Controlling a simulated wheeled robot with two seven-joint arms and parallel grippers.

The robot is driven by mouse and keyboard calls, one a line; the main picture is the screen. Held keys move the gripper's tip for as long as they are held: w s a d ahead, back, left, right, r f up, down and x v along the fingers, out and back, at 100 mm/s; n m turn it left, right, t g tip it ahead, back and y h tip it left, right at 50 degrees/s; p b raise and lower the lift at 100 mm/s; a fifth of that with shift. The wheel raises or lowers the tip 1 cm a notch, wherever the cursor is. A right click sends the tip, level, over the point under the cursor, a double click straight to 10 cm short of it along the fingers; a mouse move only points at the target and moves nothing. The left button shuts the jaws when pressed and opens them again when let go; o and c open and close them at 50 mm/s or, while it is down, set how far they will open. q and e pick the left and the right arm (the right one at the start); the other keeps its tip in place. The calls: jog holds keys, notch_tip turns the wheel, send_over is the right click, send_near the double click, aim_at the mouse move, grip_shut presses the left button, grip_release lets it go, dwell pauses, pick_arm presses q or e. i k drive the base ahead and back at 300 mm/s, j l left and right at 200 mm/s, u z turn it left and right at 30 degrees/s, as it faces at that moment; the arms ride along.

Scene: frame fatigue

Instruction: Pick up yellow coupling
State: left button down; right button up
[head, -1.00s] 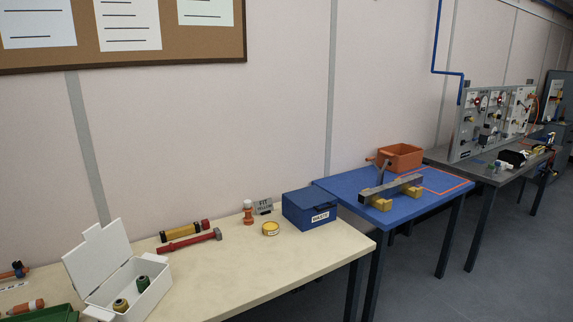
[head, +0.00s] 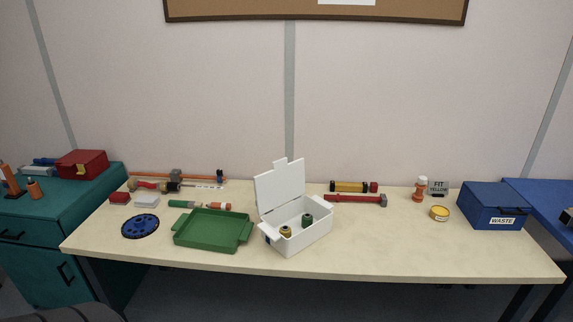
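A white box (head: 305,238) stands on the middle of the cream table with its lid (head: 279,190) raised. Two small couplings are inside it: a yellow one (head: 286,231) at the left and a dark green one (head: 307,220) to its right. The box's front wall hides their lower parts. A small grey sign (head: 438,188) at the back right reads "FIT YELLOW". Neither of my grippers shows in the head view.
A green tray (head: 212,247) sits just left of the box, with a blue disc (head: 140,226) beyond it. A red-handled hammer (head: 350,198), a yellow tin (head: 439,213) and a blue waste box (head: 490,207) are to the right. The front strip of the table (head: 400,258) is clear.

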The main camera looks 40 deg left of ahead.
aim_at(285, 230)
jog(key=i+l+u, duration=0.15)
jog(key=u, duration=0.3)
jog(key=i+l+u, duration=0.1)
jog(key=l+u, duration=0.25)
jog(key=u, duration=0.15)
